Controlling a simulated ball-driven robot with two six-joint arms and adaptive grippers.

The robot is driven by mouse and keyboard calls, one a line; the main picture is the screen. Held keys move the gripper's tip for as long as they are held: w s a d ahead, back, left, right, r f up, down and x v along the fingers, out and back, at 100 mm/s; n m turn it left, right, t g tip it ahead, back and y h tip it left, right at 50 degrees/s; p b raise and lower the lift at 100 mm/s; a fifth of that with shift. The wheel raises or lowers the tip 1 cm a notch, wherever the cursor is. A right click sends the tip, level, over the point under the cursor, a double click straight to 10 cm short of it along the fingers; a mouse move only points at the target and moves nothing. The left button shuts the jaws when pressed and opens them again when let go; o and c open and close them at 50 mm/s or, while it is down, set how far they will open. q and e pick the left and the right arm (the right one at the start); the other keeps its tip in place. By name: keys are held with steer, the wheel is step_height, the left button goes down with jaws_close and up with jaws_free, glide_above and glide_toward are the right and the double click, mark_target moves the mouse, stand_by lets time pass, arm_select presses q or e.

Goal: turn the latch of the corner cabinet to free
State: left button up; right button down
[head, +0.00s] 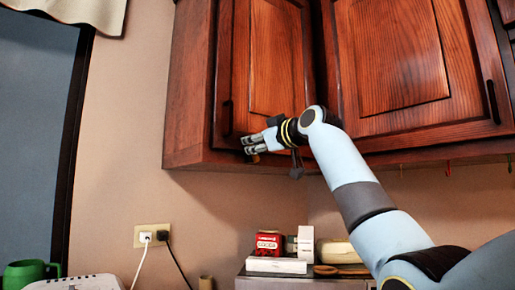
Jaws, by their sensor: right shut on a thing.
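The corner cabinet (267,50) is reddish-brown wood and hangs on the wall, upper middle. My right arm reaches up from the lower right. My right gripper (250,145) is at the lower left edge of the cabinet's narrow door, pointing left. Its fingers are shut on the latch (255,158), of which only a small tan bit shows just below the fingertips. The fingers hide the rest, so I cannot tell how the latch is turned. The door looks closed. My left gripper is not in view.
A dark vertical handle (227,118) is on the narrow door, just above my fingers. A wide door (395,50) is to the right, with another handle (492,102).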

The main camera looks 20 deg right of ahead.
steer(key=n+b, duration=0.1)
steer(key=n, duration=0.1)
steer(key=a+f+n+b, duration=0.1)
steer(key=n, duration=0.1)
steer(key=n+b, duration=0.1)
steer(key=n, duration=0.1)
steer(key=shift+s+a+f, duration=0.3)
steer(key=shift+f, duration=0.1)
steer(key=n, duration=0.1)
steer(key=n+b, duration=0.1)
steer(key=f+n+b, duration=0.1)
steer(key=shift+s+a+f+n, duration=0.1)
steer(key=shift+a+n, duration=0.15)
steer(key=shift+n, duration=0.15)
steer(key=shift+f+n+b, duration=0.25)
steer(key=shift+n+b, duration=0.15)
steer(key=shift+n, duration=0.3)
steer(key=shift+f+n+b, duration=0.2)
steer(key=shift+n+b, duration=0.2)
steer(key=shift+n, duration=0.3)
steer(key=c, duration=1.3)
jaws_free()
steer(key=shift+o, duration=0.2)
